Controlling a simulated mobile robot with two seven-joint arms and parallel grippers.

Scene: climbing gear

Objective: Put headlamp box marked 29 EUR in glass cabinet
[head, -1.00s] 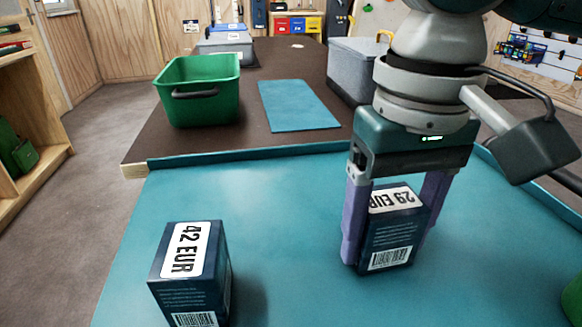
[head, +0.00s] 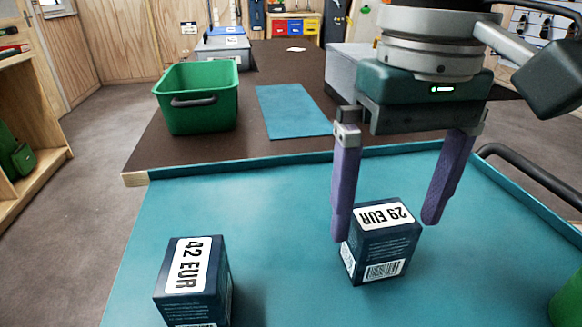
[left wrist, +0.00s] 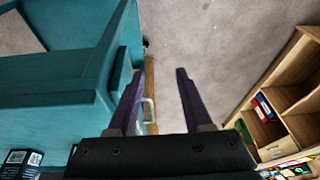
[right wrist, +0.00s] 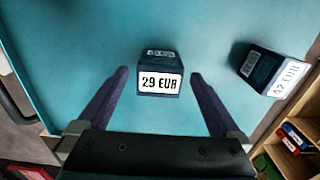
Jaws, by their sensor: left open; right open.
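The dark blue headlamp box marked 29 EUR (head: 385,242) stands on the blue mat, label up. It also shows in the right wrist view (right wrist: 159,82), just ahead of the fingers. My right gripper (head: 385,231) is wide open with its purple fingers above and to either side of this box; it holds nothing. In the right wrist view the open fingers (right wrist: 158,73) are apart from the box. My left gripper (left wrist: 160,71) is open and empty, beyond the mat edge over the floor; the head view does not show it. I cannot make out a glass cabinet.
A similar box marked 42 EUR (head: 192,283) stands to the left on the mat (head: 270,220), which has a raised rim. Behind are a green crate (head: 200,120) and a flat blue sheet (head: 292,111) on a brown table. The mat between the two boxes is clear.

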